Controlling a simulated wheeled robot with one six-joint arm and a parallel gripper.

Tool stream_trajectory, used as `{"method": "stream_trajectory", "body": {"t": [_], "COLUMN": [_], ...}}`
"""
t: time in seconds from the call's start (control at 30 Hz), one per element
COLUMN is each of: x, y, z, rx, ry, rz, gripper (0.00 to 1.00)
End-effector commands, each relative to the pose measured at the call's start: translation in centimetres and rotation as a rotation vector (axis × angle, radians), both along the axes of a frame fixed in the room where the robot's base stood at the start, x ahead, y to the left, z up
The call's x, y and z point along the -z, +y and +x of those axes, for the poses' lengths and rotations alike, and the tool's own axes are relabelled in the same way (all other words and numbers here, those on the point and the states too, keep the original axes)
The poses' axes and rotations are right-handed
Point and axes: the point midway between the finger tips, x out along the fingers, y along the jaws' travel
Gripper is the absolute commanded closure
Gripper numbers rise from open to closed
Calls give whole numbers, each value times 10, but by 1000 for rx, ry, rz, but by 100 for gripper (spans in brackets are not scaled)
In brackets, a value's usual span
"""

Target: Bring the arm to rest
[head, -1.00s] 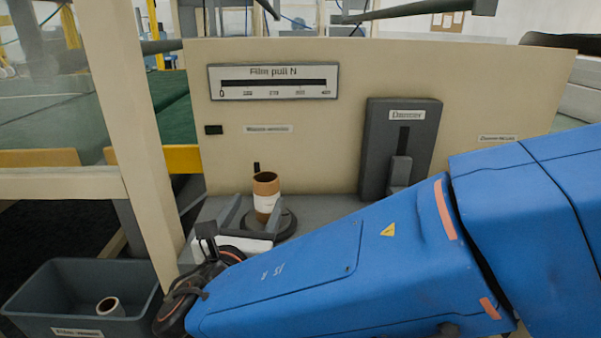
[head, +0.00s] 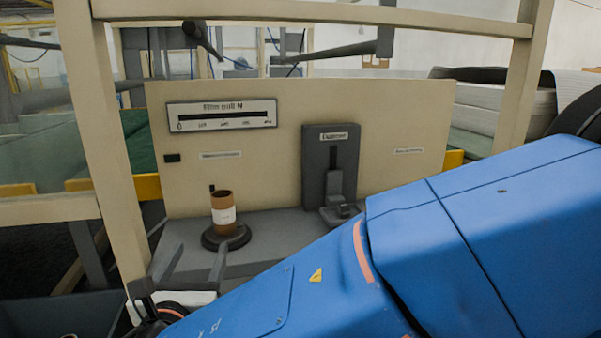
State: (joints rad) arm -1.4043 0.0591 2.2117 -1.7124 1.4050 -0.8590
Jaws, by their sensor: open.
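My arm, in a blue cover, crosses the lower right of the head view. My gripper (head: 178,268) is at the lower left end of it, its two grey fingers spread apart and pointing up and away. I see nothing between the fingers. A brown roll with a white label (head: 223,214) stands upright on a round dark base (head: 226,237), beyond the fingertips and apart from them. The lower part of the wrist is cut off by the frame's bottom edge.
A cream panel (head: 265,180) stands behind the roll, with a Film pull gauge (head: 221,114) and a dark grey slider unit (head: 330,165). A cream frame post (head: 105,150) rises left of the gripper. A grey bin (head: 60,312) is at the lower left. Grey shelf (head: 285,224) is clear right of the roll.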

Motion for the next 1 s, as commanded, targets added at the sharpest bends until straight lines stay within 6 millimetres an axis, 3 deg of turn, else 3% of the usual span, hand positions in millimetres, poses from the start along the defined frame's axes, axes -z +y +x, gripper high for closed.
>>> {"method": "stream_trajectory", "body": {"t": [0.07,0.33,0.57,0.77,1.0], "x": [0,3,8,16,34], "y": [0,-34,-77,-134,-240], "z": [0,20,41,61,77], "rx": [0,74,168,293,537], "ry": [0,49,109,179,292], "rz": [0,54,128,233,464], "gripper": [38,38,38,38,38]}}
